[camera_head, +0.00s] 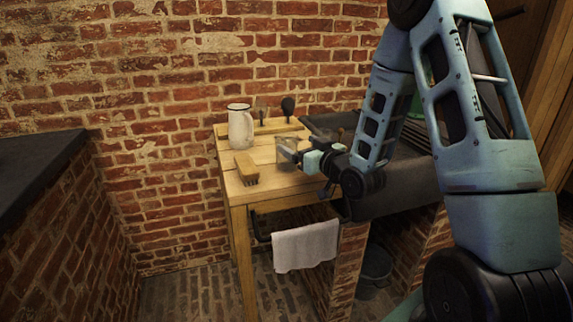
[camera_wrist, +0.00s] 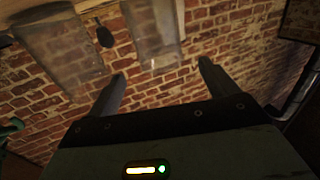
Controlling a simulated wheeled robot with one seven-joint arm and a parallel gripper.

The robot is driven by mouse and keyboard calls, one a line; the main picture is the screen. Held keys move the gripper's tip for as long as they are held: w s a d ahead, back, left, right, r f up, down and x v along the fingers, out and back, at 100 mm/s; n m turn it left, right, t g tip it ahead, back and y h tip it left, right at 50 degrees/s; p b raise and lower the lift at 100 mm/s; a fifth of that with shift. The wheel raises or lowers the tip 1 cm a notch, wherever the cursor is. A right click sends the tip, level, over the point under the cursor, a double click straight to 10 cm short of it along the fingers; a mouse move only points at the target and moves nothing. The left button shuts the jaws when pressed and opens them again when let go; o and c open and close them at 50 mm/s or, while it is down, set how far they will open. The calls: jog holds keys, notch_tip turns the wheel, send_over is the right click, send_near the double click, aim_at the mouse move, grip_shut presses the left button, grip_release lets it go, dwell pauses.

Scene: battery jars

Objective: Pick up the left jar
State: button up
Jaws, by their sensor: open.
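Two clear glass jars show in the wrist view. One jar (camera_wrist: 60,48) is at the upper left, and the other jar (camera_wrist: 153,32) is at the upper middle, ahead of the fingers. The wrist picture looks turned over, so I cannot tell surely which is the left jar. In the head view a glass jar (camera_head: 284,143) stands on the wooden table, partly hidden by my gripper (camera_head: 294,156). In the wrist view my gripper (camera_wrist: 160,74) is open, with nothing seen between its fingers.
A white enamel pitcher (camera_head: 240,126) and a wooden brush (camera_head: 246,168) stand and lie left of the jar on the wooden table (camera_head: 262,190). Dark-headed tools (camera_head: 288,105) are at the back against the brick wall. A dark sink (camera_head: 395,190) is at the right. A towel (camera_head: 305,246) hangs in front.

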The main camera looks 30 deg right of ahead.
aim_at(281, 135)
jog(key=shift+w+a+p, duration=0.2)
jog(key=shift+w+p, duration=0.4)
jog(key=shift+w, duration=2.7)
jog(key=shift+r, duration=0.1)
jog(key=c, duration=1.5)
jog(key=shift+o, duration=0.2)
